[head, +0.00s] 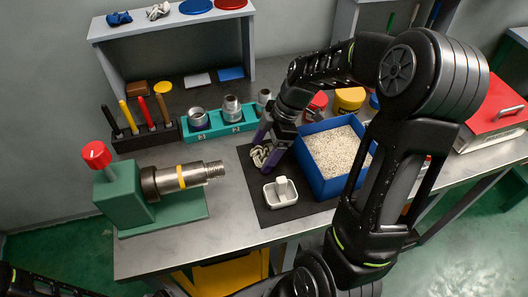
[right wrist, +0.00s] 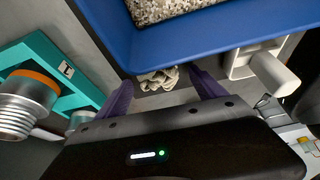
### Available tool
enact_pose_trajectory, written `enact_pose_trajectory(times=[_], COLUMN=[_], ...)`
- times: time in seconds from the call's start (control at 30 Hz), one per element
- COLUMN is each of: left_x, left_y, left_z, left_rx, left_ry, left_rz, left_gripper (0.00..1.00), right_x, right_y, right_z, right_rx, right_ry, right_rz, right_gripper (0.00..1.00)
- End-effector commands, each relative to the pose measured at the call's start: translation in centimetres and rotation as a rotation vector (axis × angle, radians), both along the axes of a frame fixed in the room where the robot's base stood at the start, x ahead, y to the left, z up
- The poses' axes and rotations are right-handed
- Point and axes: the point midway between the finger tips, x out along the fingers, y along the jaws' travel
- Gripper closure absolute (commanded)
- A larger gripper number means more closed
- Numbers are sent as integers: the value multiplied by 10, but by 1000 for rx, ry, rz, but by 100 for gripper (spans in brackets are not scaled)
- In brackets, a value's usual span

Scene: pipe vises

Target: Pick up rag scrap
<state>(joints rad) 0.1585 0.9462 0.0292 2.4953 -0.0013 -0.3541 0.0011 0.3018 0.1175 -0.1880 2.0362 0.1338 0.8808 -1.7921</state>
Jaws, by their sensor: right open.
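A crumpled off-white rag scrap (head: 260,156) lies on the dark mat, left of the blue bin. In the right wrist view the rag scrap (right wrist: 158,78) shows beyond the fingertips, close to the bin's wall. My right gripper (head: 269,144) is open, with its purple fingers pointing down at the rag scrap. In the right wrist view its fingers (right wrist: 162,88) stand apart on either side of the rag's line. I cannot tell whether they touch it. Of my left arm only a dark part shows at the lower left; its gripper is out of view.
The blue bin (head: 318,182) of pale granules stands right of the rag. A white dish (head: 280,203) sits in front on the dark mat (head: 300,210). A teal socket holder (head: 222,130) and a green pipe vise (head: 122,196) stand to the left. A shelf (head: 172,28) is behind.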

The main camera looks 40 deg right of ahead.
Motion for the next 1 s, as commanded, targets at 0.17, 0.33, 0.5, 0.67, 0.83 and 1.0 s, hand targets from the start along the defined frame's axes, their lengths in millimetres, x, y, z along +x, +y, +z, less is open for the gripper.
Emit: enact_pose_trajectory(times=[0.17, 0.33, 0.5, 0.67, 0.83, 1.0], left_x=[0, 0, 0, 0, 0, 0], left_y=[0, 0, 0, 0, 0, 0], left_z=[0, 0, 0, 0, 0, 0], left_rx=[0, 0, 0, 0, 0, 0], left_ry=[0, 0, 0, 0, 0, 0], left_rz=[0, 0, 0, 0, 0, 0], left_gripper=[67, 67, 67, 67, 67, 67], right_x=[1, 1, 1, 1, 1, 1], right_y=[1, 1, 1, 1, 1, 1], right_z=[-3, -3, -3, -3, -3, -3], right_rx=[-1, -1, 0, 0, 0, 0], right_ry=[-2, -2, -1, -1, -1, -1], right_rz=[-1, -1, 0, 0, 0, 0], right_gripper=[20, 20, 20, 23, 37, 51])
